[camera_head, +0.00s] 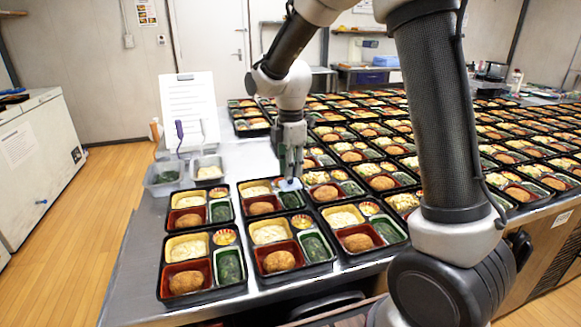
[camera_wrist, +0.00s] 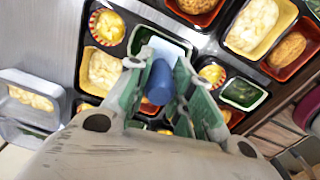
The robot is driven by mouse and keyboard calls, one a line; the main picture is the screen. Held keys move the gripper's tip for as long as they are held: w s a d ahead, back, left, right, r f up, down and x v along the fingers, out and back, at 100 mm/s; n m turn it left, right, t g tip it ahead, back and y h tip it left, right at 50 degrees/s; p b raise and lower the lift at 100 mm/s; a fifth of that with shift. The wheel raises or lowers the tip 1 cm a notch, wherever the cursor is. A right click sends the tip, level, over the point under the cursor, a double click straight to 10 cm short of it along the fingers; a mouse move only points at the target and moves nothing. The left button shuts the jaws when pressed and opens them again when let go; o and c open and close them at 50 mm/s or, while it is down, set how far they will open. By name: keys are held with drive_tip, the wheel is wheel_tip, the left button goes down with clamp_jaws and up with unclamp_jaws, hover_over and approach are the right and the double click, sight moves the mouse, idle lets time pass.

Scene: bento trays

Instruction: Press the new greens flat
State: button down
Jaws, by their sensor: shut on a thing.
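My gripper (camera_head: 290,170) is shut on the blue handle (camera_wrist: 158,82) of a tool with a pale flat head (camera_wrist: 168,47). The pale head also shows below the fingertips in the head view (camera_head: 288,184). It is over the dark green compartment (camera_wrist: 141,40) of a black bento tray. It hides most of the greens there; a green part (camera_head: 291,200) shows in front of it in the head view. I cannot tell whether the head touches the greens. The same tray holds a red-and-yellow cup (camera_wrist: 106,26) and a pale yellow food (camera_wrist: 103,70).
Filled trays cover the steel table (camera_head: 140,262) closely on the right and in front. A clear tub of greens (camera_head: 163,177) and a small tub of pale food (camera_head: 207,168) stand left, with a purple-handled utensil (camera_head: 180,131) and a sign (camera_head: 188,105). The table's left edge is bare.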

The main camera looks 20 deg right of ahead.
sight(291, 183)
drive_tip(key=shift+f, duration=2.95)
idle(3.6)
drive_tip(key=shift+r, duration=4)
